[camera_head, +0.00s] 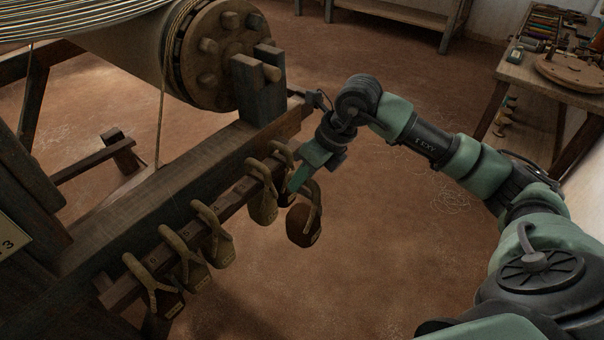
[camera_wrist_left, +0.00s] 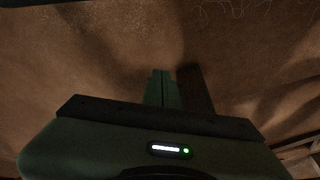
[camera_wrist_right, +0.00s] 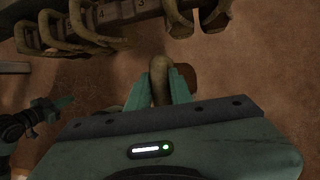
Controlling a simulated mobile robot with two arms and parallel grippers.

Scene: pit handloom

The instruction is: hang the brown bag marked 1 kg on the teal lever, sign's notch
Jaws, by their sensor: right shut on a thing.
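My right gripper (camera_head: 297,182) is shut on the strap loop of a brown bag (camera_head: 303,226), beside the right end of the wooden rail. The bag hangs low with a small pale label whose mark I cannot read. In the right wrist view the strap (camera_wrist_right: 160,82) stands between the teal fingers, with the bag's brown body (camera_wrist_right: 184,80) partly hidden behind them. My left gripper (camera_wrist_left: 162,88) has its fingers together with nothing seen between them, over the floor; it is out of the head view. I cannot make out the teal lever or its notch.
Several similar bags (camera_head: 221,247) hang by loops from the numbered wooden rail (camera_head: 170,252) along the loom beam (camera_head: 150,190). A sign (camera_head: 12,238) ending in 3 is at the left edge. A workbench (camera_head: 545,75) stands back right. The floor right of the rail is clear.

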